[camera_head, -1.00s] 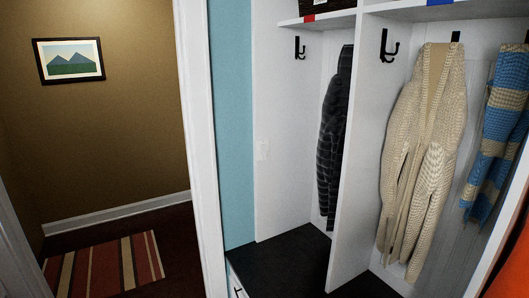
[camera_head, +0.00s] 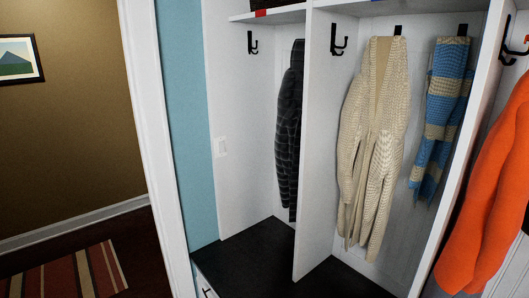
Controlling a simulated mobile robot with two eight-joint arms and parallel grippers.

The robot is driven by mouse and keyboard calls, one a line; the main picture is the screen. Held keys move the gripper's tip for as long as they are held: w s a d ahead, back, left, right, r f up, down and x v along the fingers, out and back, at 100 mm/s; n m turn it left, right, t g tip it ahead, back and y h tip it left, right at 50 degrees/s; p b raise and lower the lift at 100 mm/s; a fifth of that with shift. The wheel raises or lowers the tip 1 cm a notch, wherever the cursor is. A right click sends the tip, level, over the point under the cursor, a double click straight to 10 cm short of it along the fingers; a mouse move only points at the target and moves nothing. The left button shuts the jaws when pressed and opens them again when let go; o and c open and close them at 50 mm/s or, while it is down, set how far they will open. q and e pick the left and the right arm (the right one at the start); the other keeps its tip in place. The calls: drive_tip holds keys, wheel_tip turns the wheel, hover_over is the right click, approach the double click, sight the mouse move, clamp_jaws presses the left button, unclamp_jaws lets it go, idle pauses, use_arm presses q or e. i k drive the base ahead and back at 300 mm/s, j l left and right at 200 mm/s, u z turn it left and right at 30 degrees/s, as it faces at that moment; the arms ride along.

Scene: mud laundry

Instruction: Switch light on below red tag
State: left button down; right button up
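A red tag (camera_head: 261,13) is on the front edge of the shelf above the left locker bay, near the top of the view. Neither of my grippers shows in the view.
A dark jacket (camera_head: 289,130), a cream cardigan (camera_head: 375,150), a striped scarf (camera_head: 440,115) and an orange garment (camera_head: 490,190) hang in the bays. A black bench (camera_head: 262,262) runs below. A white door frame (camera_head: 150,130) and striped rug (camera_head: 70,275) are at left.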

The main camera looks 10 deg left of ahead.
sight(220, 144)
drive_tip(key=i+j+z, duration=0.2)
drive_tip(key=j+z, duration=0.15)
drive_tip(key=z, duration=0.15)
drive_tip(key=i+j+z, duration=0.15)
drive_tip(key=j+z, duration=0.3)
drive_tip(key=i+j+z, duration=0.15)
drive_tip(key=j, duration=0.35)
drive_tip(key=j+z, duration=0.2)
drive_tip(key=j, duration=0.3)
drive_tip(key=i+j, duration=0.1)
drive_tip(key=j, duration=1.1)
drive_tip(key=i, duration=0.05)
